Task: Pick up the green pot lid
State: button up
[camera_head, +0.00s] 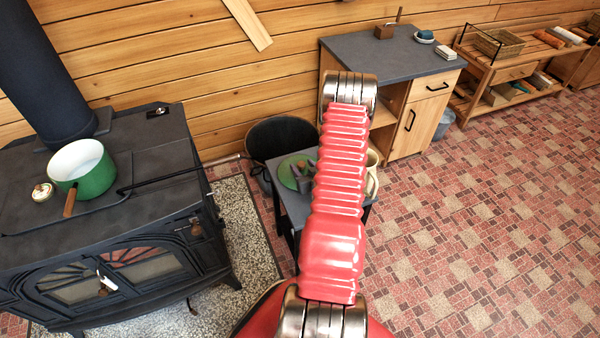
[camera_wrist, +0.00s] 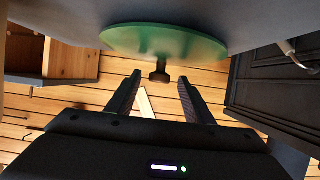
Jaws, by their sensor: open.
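The green pot lid (camera_head: 285,178) lies on a small dark table (camera_head: 296,207) in the head view, partly hidden by my arm and gripper. In the wrist view the picture is turned over, so the lid (camera_wrist: 165,40) shows at the top with its dark knob (camera_wrist: 160,71) pointing down. My gripper (camera_wrist: 160,77) is open, with one finger on each side of the knob in the picture. The knob appears level with the fingertips, with gaps on both sides. I cannot tell whether it is fully between them in depth.
A black stove (camera_head: 150,150) with a green pot (camera_head: 85,180) and a small light-coloured lidded item (camera_head: 42,192) stands at left. A grey-topped cabinet (camera_head: 390,57) and a wooden shelf bench (camera_head: 510,72) stand along the wall. The tiled floor at right is clear.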

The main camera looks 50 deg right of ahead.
aim_at(301, 163)
jog(key=shift+x, duration=1.25)
jog(key=shift+c, duration=0.4)
grip_shut()
jog(key=shift+r, duration=5)
